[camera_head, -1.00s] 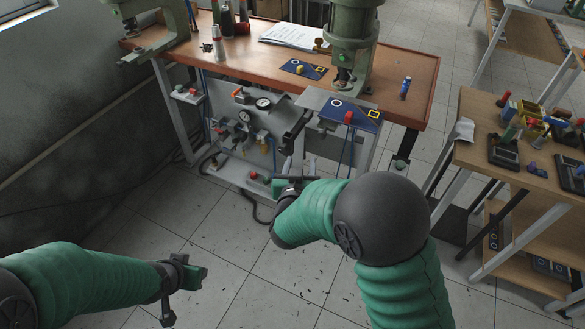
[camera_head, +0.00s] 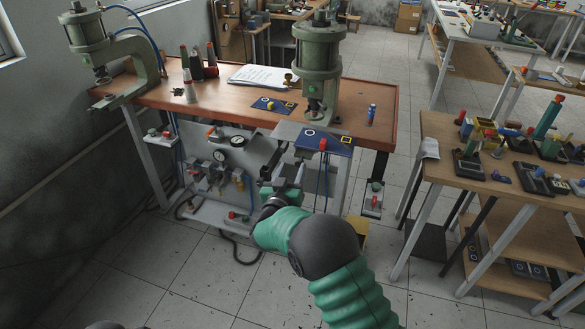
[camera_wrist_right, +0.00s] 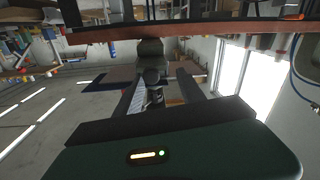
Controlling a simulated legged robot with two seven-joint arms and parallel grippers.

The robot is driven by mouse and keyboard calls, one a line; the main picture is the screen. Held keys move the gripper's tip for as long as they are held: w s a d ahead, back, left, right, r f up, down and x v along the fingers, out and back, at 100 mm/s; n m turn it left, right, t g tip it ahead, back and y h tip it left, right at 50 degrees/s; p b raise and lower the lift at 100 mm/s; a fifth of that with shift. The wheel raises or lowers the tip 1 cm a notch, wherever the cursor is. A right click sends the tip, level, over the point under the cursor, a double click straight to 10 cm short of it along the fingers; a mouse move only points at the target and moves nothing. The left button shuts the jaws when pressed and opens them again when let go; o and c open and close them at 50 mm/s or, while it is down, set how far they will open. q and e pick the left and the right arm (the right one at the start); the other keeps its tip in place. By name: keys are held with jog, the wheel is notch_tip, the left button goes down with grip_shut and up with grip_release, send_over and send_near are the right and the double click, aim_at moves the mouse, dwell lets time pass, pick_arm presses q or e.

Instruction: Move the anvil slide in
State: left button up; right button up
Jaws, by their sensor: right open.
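The anvil slide, as I read it, is the grey plate with a blue top (camera_head: 335,146) that juts out past the bench's front edge below the right press (camera_head: 318,62). A white ring and a yellow square mark its top, and a red knob (camera_head: 323,144) stands at its front. My right gripper (camera_head: 284,172) is open, left of and a little below the slide, apart from the knob. Its fingers (camera_wrist_right: 160,92) show in the right wrist view below the bench edge; what lies between them is unclear. My left gripper is out of view.
A panel with gauges (camera_head: 225,150) hangs under the bench (camera_head: 215,100), close left of my right gripper. A second press (camera_head: 115,50) stands at the left end. A side table (camera_head: 510,185) with parts stands right.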

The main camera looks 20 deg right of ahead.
jog(key=d, duration=0.1)
jog(key=w+d, duration=0.1)
jog(key=d, duration=0.1)
jog(key=shift+w+d+f, duration=0.15)
jog(key=shift+w+d, duration=0.05)
jog(key=shift+a, duration=0.8)
jog(key=c, duration=0.5)
jog(key=shift+a, duration=0.15)
jog(key=shift+c, duration=2.5)
jog(key=shift+d, duration=0.65)
grip_shut()
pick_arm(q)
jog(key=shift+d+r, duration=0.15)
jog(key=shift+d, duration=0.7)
pick_arm(e)
jog(key=shift+a, duration=0.1)
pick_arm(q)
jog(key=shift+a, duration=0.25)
pick_arm(e)
jog(key=shift+a, duration=0.3)
